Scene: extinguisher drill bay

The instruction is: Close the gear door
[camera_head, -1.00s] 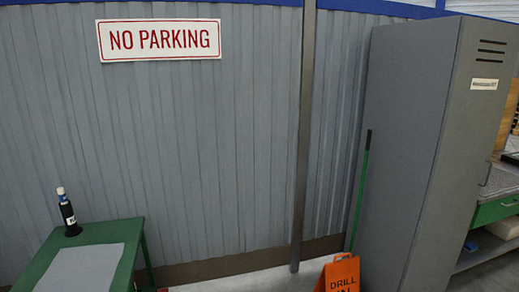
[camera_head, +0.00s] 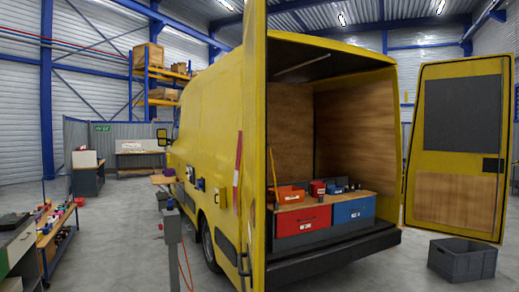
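A yellow van (camera_head: 222,110) stands with its rear open. Its right rear door (camera_head: 459,187) is swung wide open to the right, showing a dark upper panel and a wooden lower panel. A tall yellow panel (camera_head: 254,120), seen nearly edge-on at the left of the opening, looks like the left rear door, also open. No label shows which door is the gear door. The grey locker from the earlier frame is out of view. My gripper is not in view.
Red and blue drawers (camera_head: 303,221) sit in the van with an orange bin (camera_head: 289,194) on top. A grey crate (camera_head: 462,260) stands on the floor below the right door. A grey post (camera_head: 172,240) stands left of the van. Cluttered benches line the left edge.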

